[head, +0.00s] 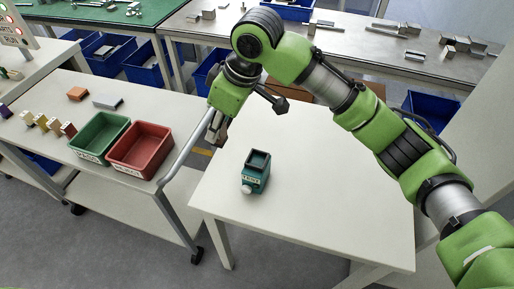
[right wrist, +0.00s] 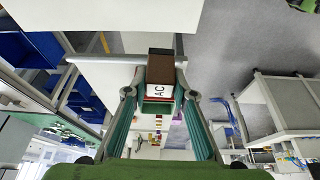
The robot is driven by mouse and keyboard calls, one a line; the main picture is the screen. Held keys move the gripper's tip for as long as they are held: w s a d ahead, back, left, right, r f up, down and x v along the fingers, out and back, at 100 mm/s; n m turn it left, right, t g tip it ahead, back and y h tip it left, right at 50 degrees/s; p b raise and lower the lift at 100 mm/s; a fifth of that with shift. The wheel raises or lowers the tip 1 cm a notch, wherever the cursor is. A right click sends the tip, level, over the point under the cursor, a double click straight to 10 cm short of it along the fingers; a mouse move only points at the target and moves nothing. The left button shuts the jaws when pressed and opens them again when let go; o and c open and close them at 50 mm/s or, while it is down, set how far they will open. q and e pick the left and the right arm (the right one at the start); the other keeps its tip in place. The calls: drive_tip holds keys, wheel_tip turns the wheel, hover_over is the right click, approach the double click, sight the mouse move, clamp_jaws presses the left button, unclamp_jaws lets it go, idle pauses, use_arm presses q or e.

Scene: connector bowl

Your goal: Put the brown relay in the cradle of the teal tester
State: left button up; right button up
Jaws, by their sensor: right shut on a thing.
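The brown relay (right wrist: 160,68) shows in the right wrist view, with a white label reading "AC" on its side. My right gripper (right wrist: 157,92) is shut on it. In the head view my right gripper (head: 216,132) hangs pointing down near the left edge of the white table, and the relay in it is too small to make out clearly. The teal tester (head: 255,180) stands on that table, below and to the right of the gripper. Its dark-rimmed cradle (head: 258,160) on top looks empty. My left gripper is not in view.
A cart (head: 150,100) at left bears a green bin (head: 100,153), a red bin (head: 140,172), an orange block (head: 78,94), a grey block (head: 108,102) and several small coloured pieces. The white table (head: 320,200) is clear around the tester. Benches with metal parts stand behind.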

drive_tip(key=d+f, duration=0.2)
drive_tip(key=w+d+f+p, duration=0.1)
drive_tip(key=d+f, duration=0.1)
drive_tip(key=d, duration=0.1)
drive_tip(key=w+d+f+p, duration=0.1)
drive_tip(key=d+f, duration=0.2)
drive_tip(key=shift+d, duration=0.25)
drive_tip(key=f, duration=0.1)
drive_tip(key=f+p, duration=0.1)
drive_tip(key=f, duration=0.1)
drive_tip(key=shift+d+f, duration=0.1)
drive_tip(key=shift+d, duration=0.2)
drive_tip(key=shift+f, duration=0.3)
drive_tip(key=shift+f, duration=0.15)
drive_tip(key=o, duration=1.1)
